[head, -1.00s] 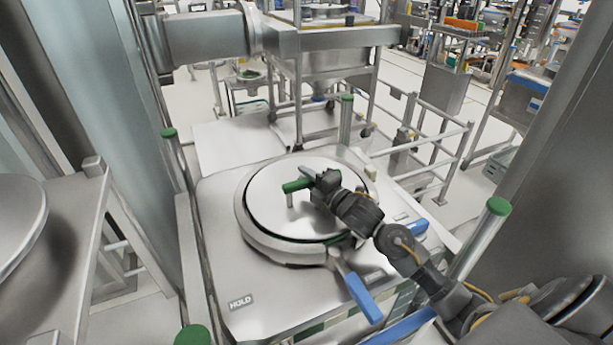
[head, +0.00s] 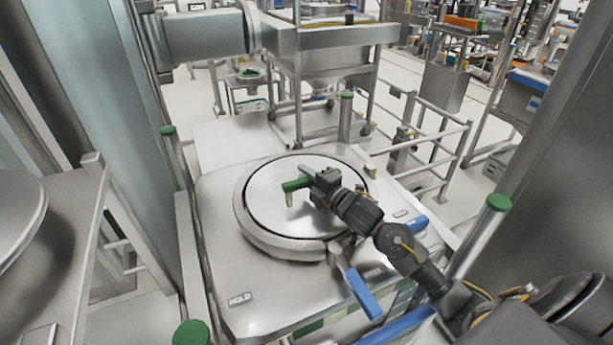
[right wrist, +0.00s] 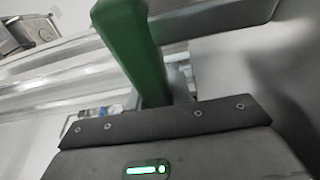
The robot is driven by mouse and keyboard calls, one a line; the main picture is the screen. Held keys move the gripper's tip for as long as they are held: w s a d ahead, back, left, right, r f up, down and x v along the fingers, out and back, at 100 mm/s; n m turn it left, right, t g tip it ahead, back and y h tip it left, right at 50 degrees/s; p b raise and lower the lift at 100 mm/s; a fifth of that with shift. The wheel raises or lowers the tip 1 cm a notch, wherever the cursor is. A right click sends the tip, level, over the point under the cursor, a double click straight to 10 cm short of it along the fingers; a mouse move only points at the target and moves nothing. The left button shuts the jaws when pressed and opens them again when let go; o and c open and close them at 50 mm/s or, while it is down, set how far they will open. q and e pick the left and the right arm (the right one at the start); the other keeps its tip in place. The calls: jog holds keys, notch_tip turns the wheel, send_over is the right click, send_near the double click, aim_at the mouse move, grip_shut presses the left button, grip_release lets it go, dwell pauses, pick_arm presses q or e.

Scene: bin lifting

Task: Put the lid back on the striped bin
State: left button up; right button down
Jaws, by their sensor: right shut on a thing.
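The lid (head: 280,215) is a round steel disc with a green bar handle (head: 295,185) on top. It lies over the round opening of the striped bin (head: 215,265), inside the raised ring (head: 262,238), and looks close to level. I cannot tell whether it is fully seated. The bin has a steel top with a HOLD label and green and pale stripes on its front side. My right gripper (head: 312,180) is shut on the green handle, which also fills the upper middle of the right wrist view (right wrist: 135,45). My left gripper is not in view.
A blue-handled lever (head: 362,292) sticks out at the front of the ring. Green-capped posts (head: 168,131) stand around the bin. A steel table (head: 65,230) is on the left, and a railing (head: 425,150) stands behind on the right.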

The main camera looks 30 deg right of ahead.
dwell(0.4)
jog(key=c, duration=1.2)
grip_release()
jog(key=shift+o, duration=0.2)
jog(key=shift+f, duration=0.35)
jog(key=b+v, duration=0.3)
jog(key=v, duration=0.6)
jog(key=shift+s+d+r, duration=0.1)
jog(key=shift+s, duration=0.1)
jog(key=shift+s+d+r+b, duration=0.2)
jog(key=shift+s+b, duration=0.15)
jog(key=shift+s, duration=0.3)
jog(key=shift+a, duration=0.15)
